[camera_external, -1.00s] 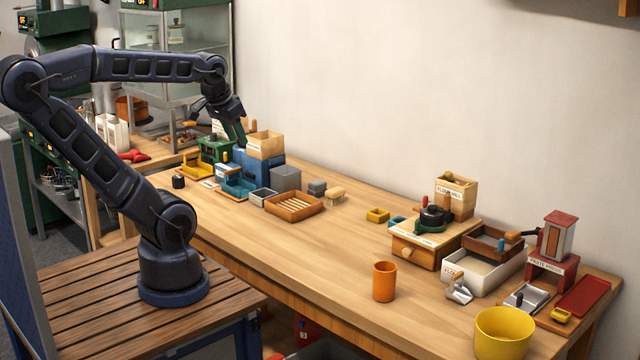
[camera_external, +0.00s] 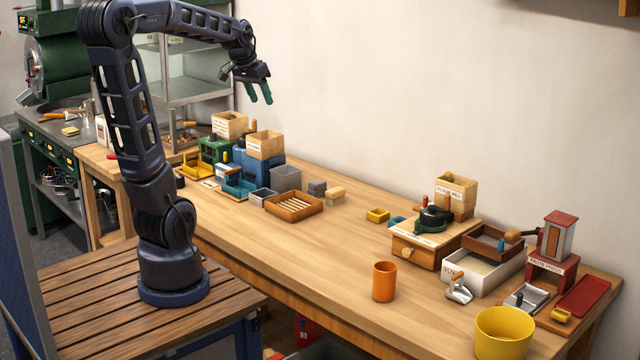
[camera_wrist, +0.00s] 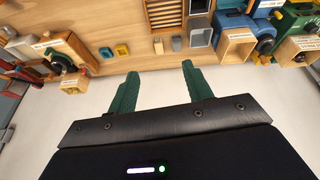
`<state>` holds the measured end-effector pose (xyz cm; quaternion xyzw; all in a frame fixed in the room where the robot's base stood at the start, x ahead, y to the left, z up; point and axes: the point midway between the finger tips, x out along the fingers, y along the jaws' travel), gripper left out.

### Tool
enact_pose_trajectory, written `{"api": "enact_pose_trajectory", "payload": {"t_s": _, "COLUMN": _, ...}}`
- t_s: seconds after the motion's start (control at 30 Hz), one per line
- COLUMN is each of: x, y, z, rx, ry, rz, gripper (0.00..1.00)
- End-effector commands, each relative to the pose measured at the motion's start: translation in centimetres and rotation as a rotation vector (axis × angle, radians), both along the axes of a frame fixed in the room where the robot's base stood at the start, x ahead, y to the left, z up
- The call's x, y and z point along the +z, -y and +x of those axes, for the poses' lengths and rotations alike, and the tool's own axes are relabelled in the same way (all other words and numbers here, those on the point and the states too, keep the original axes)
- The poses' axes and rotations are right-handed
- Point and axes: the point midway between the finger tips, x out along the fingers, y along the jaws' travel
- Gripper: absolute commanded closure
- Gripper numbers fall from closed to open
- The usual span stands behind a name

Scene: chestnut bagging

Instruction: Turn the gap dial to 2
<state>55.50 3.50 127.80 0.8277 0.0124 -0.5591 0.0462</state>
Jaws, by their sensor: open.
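My gripper (camera_external: 260,95) is open and empty, high above the back of the bench; its green fingers also show apart in the wrist view (camera_wrist: 159,72). A blue machine (camera_external: 266,172) with a wooden hopper (camera_external: 266,144) stands below it at the back left. A green machine (camera_external: 213,150) stands beside it on the left. In the wrist view a dark round part (camera_wrist: 265,46) shows next to the blue machine's hopper (camera_wrist: 236,44). The flour mill (camera_external: 428,245) stands far to the right. No dial numbers are readable, and I cannot tell which part is the gap dial.
Yellow and teal trays, grey boxes (camera_external: 286,178) and a slatted wooden tray (camera_external: 294,207) stand before the machines. An orange cup (camera_external: 384,281), a yellow bucket (camera_external: 503,333) and a red press (camera_external: 553,240) are on the right. The bench's middle is clear.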

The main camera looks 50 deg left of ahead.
Motion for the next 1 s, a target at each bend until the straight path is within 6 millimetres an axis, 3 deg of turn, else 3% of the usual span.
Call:
{"api": "enact_pose_trajectory", "payload": {"t_s": 0.2, "x": -0.3, "y": -6.5, "z": 5.2, "rx": 0.036, "ry": -0.001, "rz": -0.008, "gripper": 0.5}}
{"api": "enact_pose_trajectory", "payload": {"t_s": 0.5, "x": -2.1, "y": -16.8, "z": 10.8, "rx": 0.079, "ry": 0.006, "rz": -0.007, "gripper": 0.5}}
{"api": "enact_pose_trajectory", "payload": {"t_s": 0.7, "x": -4.4, "y": -24.5, "z": 13.3, "rx": 0.109, "ry": 0.008, "rz": 0.002, "gripper": 0.5}}
{"api": "enact_pose_trajectory", "payload": {"t_s": 1.0, "x": -9.3, "y": -36.9, "z": 15.1, "rx": 0.151, "ry": 0.008, "rz": 0.023, "gripper": 0.5}}
